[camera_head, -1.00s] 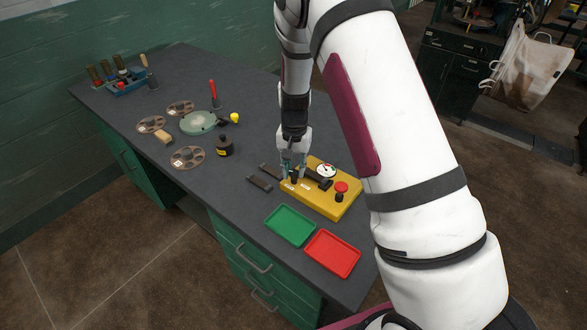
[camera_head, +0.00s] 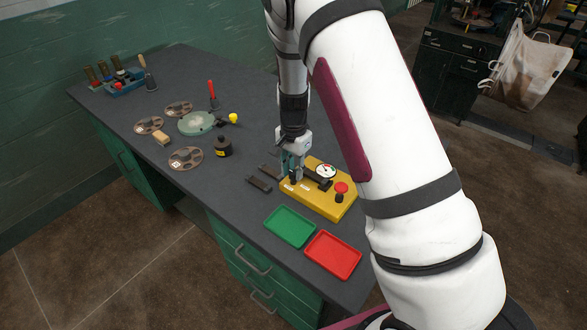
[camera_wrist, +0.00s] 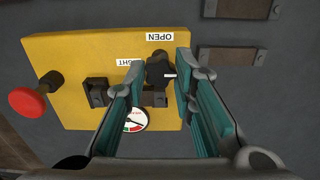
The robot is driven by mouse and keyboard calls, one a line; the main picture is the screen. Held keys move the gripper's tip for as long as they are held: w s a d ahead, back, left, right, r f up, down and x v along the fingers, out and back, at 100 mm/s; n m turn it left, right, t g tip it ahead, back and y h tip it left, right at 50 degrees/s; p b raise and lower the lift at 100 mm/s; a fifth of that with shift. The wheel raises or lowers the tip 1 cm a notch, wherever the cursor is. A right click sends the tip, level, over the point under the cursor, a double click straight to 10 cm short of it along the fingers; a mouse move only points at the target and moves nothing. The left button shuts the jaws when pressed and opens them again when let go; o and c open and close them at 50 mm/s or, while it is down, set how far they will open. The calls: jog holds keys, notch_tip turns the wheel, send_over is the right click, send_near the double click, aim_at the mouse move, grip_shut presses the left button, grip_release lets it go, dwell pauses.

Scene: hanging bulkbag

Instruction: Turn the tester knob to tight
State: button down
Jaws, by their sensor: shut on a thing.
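The yellow tester (camera_head: 325,203) sits on the grey bench. It also shows in the wrist view (camera_wrist: 62,75). Its black knob (camera_wrist: 158,71) lies between my gripper's fingertips (camera_wrist: 160,68), next to the OPEN label (camera_wrist: 160,36). A second label (camera_wrist: 130,62) is partly covered by a finger and reads "GHT". A white mark on the knob points right in the wrist view, towards the finger there. My gripper (camera_head: 292,176) is shut on the knob, with fingers pointing down. In the head view my fingers largely hide the knob.
The tester carries a red button (camera_wrist: 26,103) and a dial gauge (camera_head: 326,171). Dark bars (camera_head: 259,184) lie beside it. A green tray (camera_head: 290,227) and a red tray (camera_head: 332,255) lie in front.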

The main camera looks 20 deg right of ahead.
aim_at(294, 172)
jog(key=c, duration=1.3)
grip_release()
jog(key=shift+c, duration=0.2)
notch_tip(294, 172, up, 12)
jog(key=shift+r, duration=0.1)
jog(key=s+r+n+t+y, duration=0.1)
jog(key=s+r+n+t, duration=0.2)
jog(key=s+r+n, duration=1.1)
jog(key=s+r+m+t+h, duration=0.1)
jog(key=s+r, duration=0.4)
jog(key=s, duration=1.1)
jog(key=shift+a+m+t, duration=0.15)
jog(key=shift+m+t, duration=0.35)
jog(key=shift+m, duration=0.3)
